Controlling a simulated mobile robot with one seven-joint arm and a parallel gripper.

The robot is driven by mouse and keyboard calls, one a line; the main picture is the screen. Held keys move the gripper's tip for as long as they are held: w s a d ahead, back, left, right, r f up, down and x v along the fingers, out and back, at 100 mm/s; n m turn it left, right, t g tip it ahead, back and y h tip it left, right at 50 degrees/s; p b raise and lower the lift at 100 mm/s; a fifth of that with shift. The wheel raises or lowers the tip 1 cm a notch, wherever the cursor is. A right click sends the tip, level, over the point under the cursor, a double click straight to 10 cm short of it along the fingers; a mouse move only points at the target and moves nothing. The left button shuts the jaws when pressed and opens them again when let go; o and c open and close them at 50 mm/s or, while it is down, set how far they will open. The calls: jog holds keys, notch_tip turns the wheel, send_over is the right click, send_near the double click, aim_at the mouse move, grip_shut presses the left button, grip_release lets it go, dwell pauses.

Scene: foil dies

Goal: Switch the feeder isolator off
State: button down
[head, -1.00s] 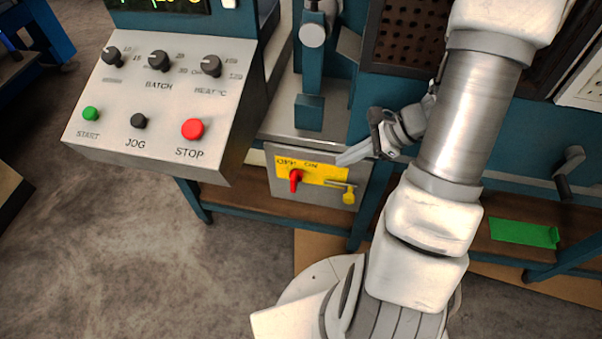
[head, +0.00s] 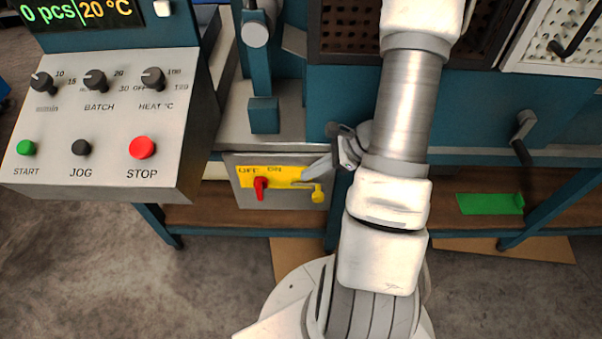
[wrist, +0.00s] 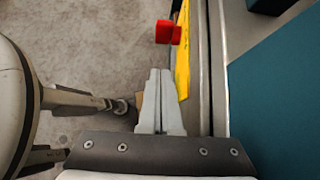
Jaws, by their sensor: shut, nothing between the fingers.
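The feeder isolator is a grey box (head: 236,194) with a yellow plate (head: 287,174) marked OFF and ON, low on the bench front. Its red handle (head: 260,188) sits below the labels and looks roughly upright; I cannot tell which label it points to. My gripper (head: 306,176) is shut and empty, in front of the plate's right part, right of the handle and apart from it. In the wrist view the shut fingers (wrist: 160,76) point toward the red handle (wrist: 168,33), with a gap between; the yellow plate (wrist: 183,60) is seen edge-on beside them.
A yellow padlock-like piece (head: 318,193) hangs at the plate's right side, just below my fingers. A sloped control panel (head: 110,120) with knobs and buttons juts out at upper left. A crank handle (head: 522,140) is at right.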

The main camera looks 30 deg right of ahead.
aim_at(262, 191)
jog(key=b+x, duration=0.1)
jog(key=x, duration=0.2)
jog(key=a+r+b+x, duration=0.1)
jog(key=x, duration=0.3)
jog(key=b+x, duration=0.1)
jog(key=x, duration=0.2)
jog(key=shift+w+a+r+b, duration=0.2)
jog(key=shift+w+a+b, duration=0.15)
jog(key=shift+w+a, duration=0.25)
jog(key=shift+r, duration=0.15)
jog(key=shift+a+r+h+p, duration=0.1)
jog(key=shift+h+p, duration=0.2)
jog(key=shift+p, duration=0.1)
jog(key=shift+g, duration=0.3)
